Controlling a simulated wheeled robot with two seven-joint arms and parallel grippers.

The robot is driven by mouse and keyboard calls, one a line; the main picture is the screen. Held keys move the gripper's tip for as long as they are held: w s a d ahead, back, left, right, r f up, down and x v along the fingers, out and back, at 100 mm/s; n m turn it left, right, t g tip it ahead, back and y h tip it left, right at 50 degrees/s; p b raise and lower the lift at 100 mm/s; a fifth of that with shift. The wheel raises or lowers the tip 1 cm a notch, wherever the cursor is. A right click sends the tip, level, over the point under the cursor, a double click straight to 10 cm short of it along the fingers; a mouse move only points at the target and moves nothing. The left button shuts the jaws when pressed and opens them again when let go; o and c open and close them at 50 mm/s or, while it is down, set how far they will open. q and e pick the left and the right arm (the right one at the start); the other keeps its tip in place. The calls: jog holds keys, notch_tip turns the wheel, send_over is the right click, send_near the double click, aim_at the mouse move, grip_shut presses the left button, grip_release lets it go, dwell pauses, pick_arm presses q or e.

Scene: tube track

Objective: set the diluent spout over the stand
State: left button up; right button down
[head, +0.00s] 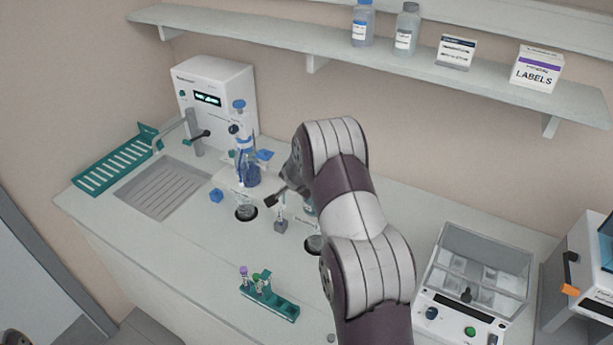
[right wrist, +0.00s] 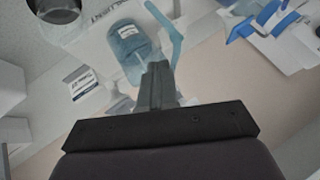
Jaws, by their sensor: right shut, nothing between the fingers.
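The diluent bottle (head: 247,172), holding blue liquid, stands upright on the bench with a blue-topped dispenser (head: 240,128). A blue piece (head: 265,155), perhaps its spout, sticks out to the right. In the right wrist view a bottle (right wrist: 130,48) has a light blue arm (right wrist: 168,32) beside it. A small grey stand (head: 281,226) with a tube in it is in front and to the right of the bottle. My right gripper (head: 272,198) is shut and empty above the stand's area; its fingertips also show in the right wrist view (right wrist: 157,75).
Dark-rimmed round wells (head: 246,213) lie near the stand. A green tube rack (head: 272,300) is at the front. A white instrument (head: 213,95) stands behind, a green drying rack (head: 115,165) at left, a balance (head: 470,280) at right. My right forearm hides part of the bench.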

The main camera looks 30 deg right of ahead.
pick_arm(q)
jog(key=shift+w+r+b, duration=0.1)
jog(key=shift+w+b, duration=0.05)
jog(key=shift+b, duration=0.15)
pick_arm(e)
jog(key=shift+w+f, duration=0.1)
jog(key=shift+w, duration=0.15)
jog(key=shift+s, duration=0.1)
jog(key=shift+s+d, duration=0.2)
jog(key=shift+d, duration=0.6)
